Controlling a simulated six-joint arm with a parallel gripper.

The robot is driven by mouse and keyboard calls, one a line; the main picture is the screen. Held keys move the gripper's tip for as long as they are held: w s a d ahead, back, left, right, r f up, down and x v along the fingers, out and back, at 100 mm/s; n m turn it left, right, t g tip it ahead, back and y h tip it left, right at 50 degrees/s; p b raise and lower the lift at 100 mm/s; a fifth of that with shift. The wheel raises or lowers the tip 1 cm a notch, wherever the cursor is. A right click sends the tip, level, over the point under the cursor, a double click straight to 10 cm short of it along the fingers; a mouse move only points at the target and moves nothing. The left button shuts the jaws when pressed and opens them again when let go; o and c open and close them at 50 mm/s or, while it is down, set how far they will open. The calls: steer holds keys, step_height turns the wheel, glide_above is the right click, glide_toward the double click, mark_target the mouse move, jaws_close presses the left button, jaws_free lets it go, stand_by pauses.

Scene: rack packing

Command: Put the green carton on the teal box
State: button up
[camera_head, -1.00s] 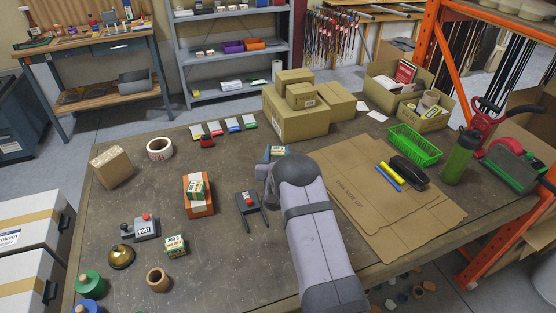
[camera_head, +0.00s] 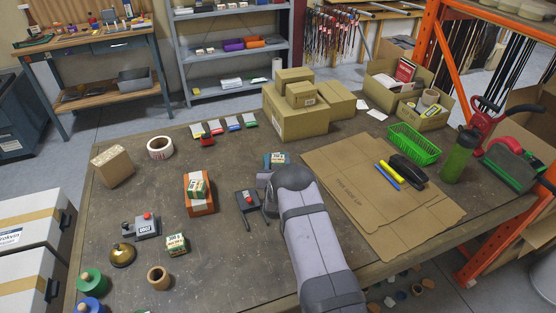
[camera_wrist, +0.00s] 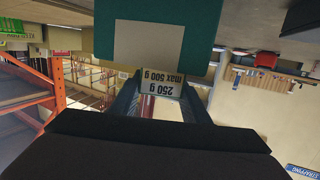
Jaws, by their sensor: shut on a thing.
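My gripper (camera_wrist: 163,92) is shut on a small carton, taken as the green carton (camera_wrist: 161,82); its pale end, printed "250 g max 500 g", shows between the fingers. The wrist picture is upside down. The teal box (camera_wrist: 205,35), with a pale panel, fills the top middle there and borders the carton's printed end, so the carton appears above it. I cannot tell whether they touch. In the head view the teal box (camera_head: 268,162) shows just beyond my arm's end, with a small pale label; my gripper is hidden there behind my arm.
Another green carton (camera_head: 198,188) lies on an orange box (camera_head: 201,210), and one more (camera_head: 176,244) stands on the table. Flat cardboard (camera_head: 345,195) lies to the right; brown boxes (camera_head: 297,122) stand behind.

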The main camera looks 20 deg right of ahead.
steer(key=o, duration=1.2)
steer(key=shift+r+p, duration=0.15)
steer(key=shift+p, duration=0.15)
steer(key=shift+s+a, duration=0.1)
steer(key=shift+s, duration=0.1)
steer(key=b+v, duration=0.2)
steer(key=v, duration=0.9)
steer(key=shift+s+a, duration=0.2)
steer(key=shift+s, duration=0.05)
steer(key=shift+a, duration=0.1)
